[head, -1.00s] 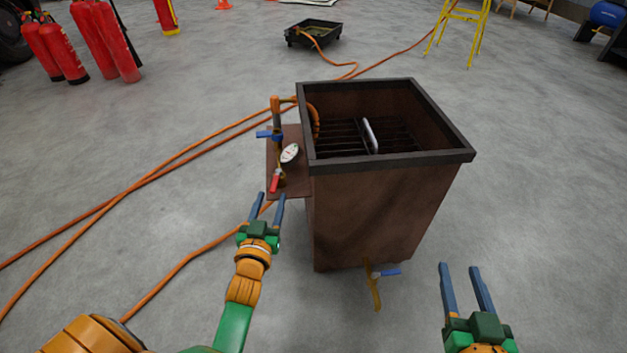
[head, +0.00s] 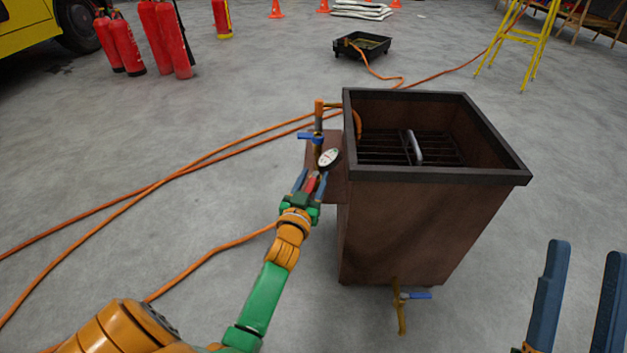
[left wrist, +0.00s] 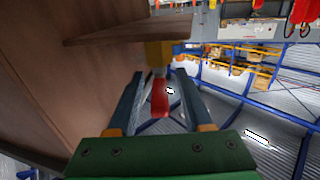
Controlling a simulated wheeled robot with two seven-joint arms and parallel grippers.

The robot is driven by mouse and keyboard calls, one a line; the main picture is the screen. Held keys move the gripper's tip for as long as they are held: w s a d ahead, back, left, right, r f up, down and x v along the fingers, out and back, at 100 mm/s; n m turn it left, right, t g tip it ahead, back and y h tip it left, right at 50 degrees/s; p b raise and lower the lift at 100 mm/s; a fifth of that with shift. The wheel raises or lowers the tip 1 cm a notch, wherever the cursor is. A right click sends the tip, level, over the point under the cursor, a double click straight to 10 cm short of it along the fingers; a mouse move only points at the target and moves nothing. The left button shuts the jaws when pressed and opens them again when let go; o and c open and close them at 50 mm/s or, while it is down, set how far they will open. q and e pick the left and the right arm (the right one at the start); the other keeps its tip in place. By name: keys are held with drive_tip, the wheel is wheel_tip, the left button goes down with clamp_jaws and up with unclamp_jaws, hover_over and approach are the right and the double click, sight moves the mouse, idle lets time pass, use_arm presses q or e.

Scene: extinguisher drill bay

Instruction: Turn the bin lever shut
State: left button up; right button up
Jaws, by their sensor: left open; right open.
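The brown metal bin (head: 395,235) stands in the middle of the head view, with a side plate (head: 328,150) on its left. On that plate are a pipe with a blue handle (head: 309,136), a round gauge (head: 329,158) and a red lever (head: 310,185). My left gripper (head: 310,183) is open, with its fingers on either side of the red lever. The left wrist view shows the red lever (left wrist: 160,98) between the two fingers, with gaps visible. A blue-handled tap (head: 415,296) sits low on the bin's front. My right gripper (head: 575,295) is open and empty at lower right.
Orange hoses (head: 175,173) run over the floor left of the bin. A black tray (head: 362,45) lies behind it, a yellow stepladder (head: 518,45) at back right. Red extinguishers (head: 165,40) stand at back left. The floor around the bin is mostly clear.

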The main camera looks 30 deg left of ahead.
use_arm(q)
drive_tip(key=shift+w, duration=0.1)
clamp_jaws()
idle(1.5)
